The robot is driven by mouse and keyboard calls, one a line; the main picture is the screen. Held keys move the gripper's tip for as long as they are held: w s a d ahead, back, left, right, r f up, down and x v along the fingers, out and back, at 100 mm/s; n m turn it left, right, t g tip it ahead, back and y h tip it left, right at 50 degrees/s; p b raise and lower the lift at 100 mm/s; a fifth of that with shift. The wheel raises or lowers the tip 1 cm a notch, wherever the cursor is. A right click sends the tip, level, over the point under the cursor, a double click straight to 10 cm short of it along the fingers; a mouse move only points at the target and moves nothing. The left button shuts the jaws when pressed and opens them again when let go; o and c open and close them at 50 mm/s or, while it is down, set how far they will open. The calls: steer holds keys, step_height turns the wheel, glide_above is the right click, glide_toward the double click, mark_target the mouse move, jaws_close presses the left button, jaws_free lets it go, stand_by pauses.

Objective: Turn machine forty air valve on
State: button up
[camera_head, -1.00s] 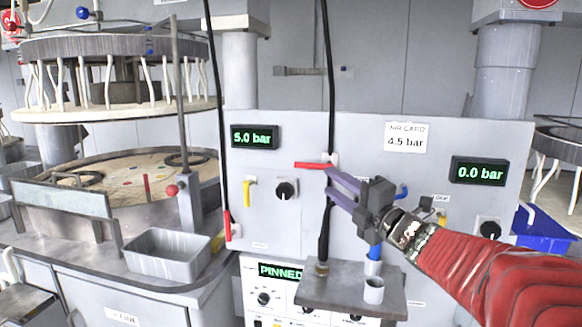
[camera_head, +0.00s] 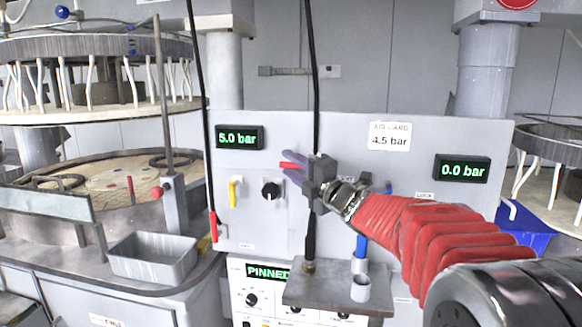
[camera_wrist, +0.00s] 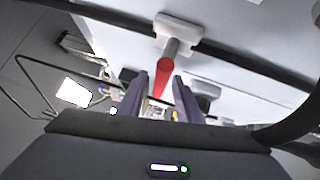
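A red lever (camera_head: 291,165) lies roughly level on the grey panel (camera_head: 265,225), left of my gripper's body. In the wrist view the red lever (camera_wrist: 163,74) runs from a grey stem on a white mount (camera_wrist: 180,32) down between the two purple fingers. My gripper (camera_head: 288,172) is at the lever in the head view; in the wrist view its fingertips (camera_wrist: 160,85) stand apart on either side of it, with a gap at the left finger. In the head view my gripper hides the lever's mount. I cannot read a machine number.
A left display (camera_head: 239,138) reads 5.0 bar and a right one (camera_head: 462,170) reads 0.0 bar. A yellow lever (camera_head: 235,194), a black knob (camera_head: 271,190) and a red-handled black hose (camera_head: 213,226) are to the left. A grey shelf (camera_head: 325,297) juts out below.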

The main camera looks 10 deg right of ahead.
jaws_close()
stand_by(0.3)
steer(key=shift+f, duration=0.1)
